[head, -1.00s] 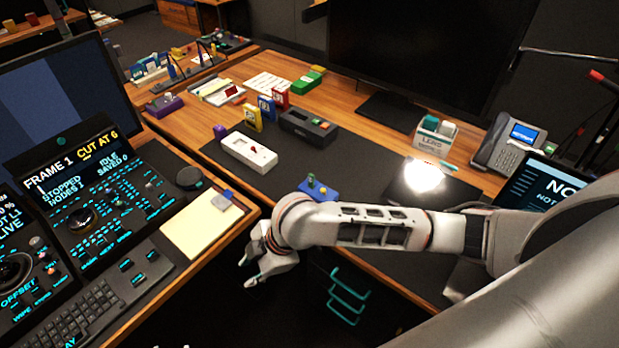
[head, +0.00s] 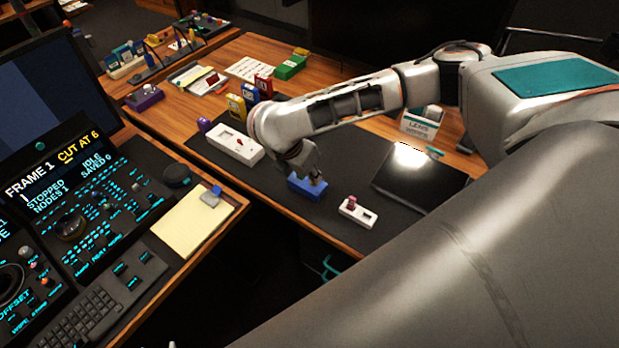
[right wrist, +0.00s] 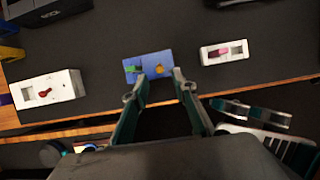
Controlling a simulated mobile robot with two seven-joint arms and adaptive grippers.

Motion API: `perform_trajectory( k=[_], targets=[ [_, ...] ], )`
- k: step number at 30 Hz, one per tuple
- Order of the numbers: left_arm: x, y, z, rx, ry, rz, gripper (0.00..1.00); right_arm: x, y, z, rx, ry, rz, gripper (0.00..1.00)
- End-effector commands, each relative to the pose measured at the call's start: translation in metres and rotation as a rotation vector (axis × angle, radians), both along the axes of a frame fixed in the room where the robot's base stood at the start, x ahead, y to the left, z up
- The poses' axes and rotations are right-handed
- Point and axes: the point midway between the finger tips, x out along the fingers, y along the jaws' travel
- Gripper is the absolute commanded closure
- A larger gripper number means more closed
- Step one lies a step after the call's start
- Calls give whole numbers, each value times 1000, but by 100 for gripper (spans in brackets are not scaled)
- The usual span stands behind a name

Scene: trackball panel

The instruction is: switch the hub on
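I cannot tell for sure which device is the hub. A blue box (head: 296,187) with a green and a yellow-orange control lies on the dark mat, and it also shows in the right wrist view (right wrist: 147,63). A long white box (head: 228,147) with a red lever lies to its left, also in the right wrist view (right wrist: 66,86). A small white box (head: 365,216) with a pink-red switch lies to its right, also in the right wrist view (right wrist: 211,55). My right gripper (head: 315,176) is over the blue box; its fingers (right wrist: 157,84) are apart and empty.
The dark mat (head: 340,165) is clear between the devices. A dark tablet-like slab (head: 415,185) lies to the right. Yellow, blue and red small boxes stand behind. A console (head: 90,205) and yellow pad (head: 185,228) are on the left desk.

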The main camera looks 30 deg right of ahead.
Motion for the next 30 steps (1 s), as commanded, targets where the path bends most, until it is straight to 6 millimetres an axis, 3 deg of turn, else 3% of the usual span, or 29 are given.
perform_trajectory(
  k=[9,21,24,25,30],
  targets=[
    [-1,4,-1,10,1,-7,60,7,-15,-41,2,0,-2,73],
    [-1,2,0,6,1,-4,60,8,-18,-50,3,-1,0,73],
    [-1,1,0,2,1,-1,60,8,-18,-49,3,-1,0,96],
    [0,0,0,0,1,0,60,8,-18,-49,3,-1,0,100],
    [0,-2,0,-5,1,4,60,8,-18,-49,3,-1,0,100]
  ],
)
